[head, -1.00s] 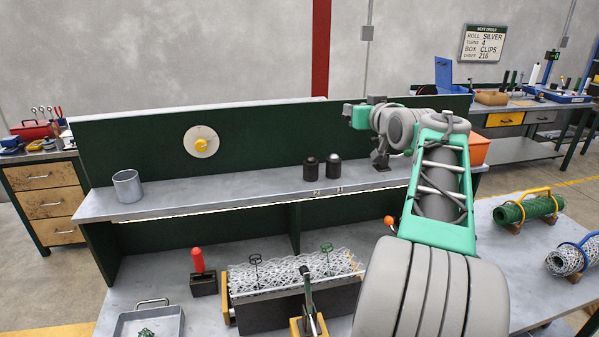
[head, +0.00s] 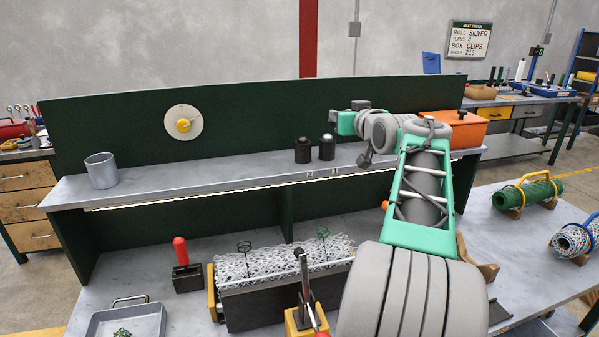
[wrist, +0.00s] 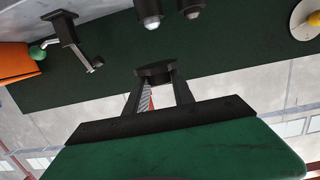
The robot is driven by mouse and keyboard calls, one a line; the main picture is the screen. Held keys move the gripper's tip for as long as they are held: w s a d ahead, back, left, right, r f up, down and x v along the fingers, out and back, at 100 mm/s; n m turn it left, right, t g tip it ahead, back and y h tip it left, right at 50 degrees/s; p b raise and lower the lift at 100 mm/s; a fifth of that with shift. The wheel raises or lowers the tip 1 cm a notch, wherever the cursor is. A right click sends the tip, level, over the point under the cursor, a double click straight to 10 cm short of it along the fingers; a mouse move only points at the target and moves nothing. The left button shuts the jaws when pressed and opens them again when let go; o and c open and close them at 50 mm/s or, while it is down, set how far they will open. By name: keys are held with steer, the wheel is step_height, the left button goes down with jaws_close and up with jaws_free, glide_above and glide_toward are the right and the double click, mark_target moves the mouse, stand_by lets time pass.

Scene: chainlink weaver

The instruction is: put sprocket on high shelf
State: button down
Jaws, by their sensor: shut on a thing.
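My gripper (wrist: 158,90) is shut on a dark, flat, round piece (wrist: 155,72), which I take to be the sprocket. The piece is seen edge-on, so no teeth can be made out. In the head view my gripper (head: 336,121) is in the air above the raised grey shelf (head: 235,170), in front of the green back panel. The held piece is too small to tell there. Two dark cylinders with lighter tops (head: 303,150) (head: 326,147) stand on the shelf just below and left of my gripper. They also show at the top of the wrist view (wrist: 149,14).
A grey metal cup (head: 101,171) stands at the shelf's left end. An orange box (head: 455,128) is at the right end. A black bracket with a crank and green knob (wrist: 66,30) shows in the wrist view. The shelf between cup and cylinders is clear.

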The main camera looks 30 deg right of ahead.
steer(key=w+d+f+p, duration=0.1)
steer(key=d+f, duration=0.2)
steer(key=d, duration=0.1)
steer(key=w+d+f+p, duration=0.2)
steer(key=d+f, duration=0.1)
steer(key=d, duration=0.1)
steer(key=w+d+f+p, duration=0.2)
steer(key=d+f, duration=0.2)
steer(key=d, duration=0.1)
steer(key=shift+w, duration=0.1)
step_height(320, 180, down, 3)
steer(key=shift+r, duration=0.1)
steer(key=shift+f, duration=0.25)
steer(key=c, duration=1.1)
jaws_free()
steer(key=shift+o, duration=0.2)
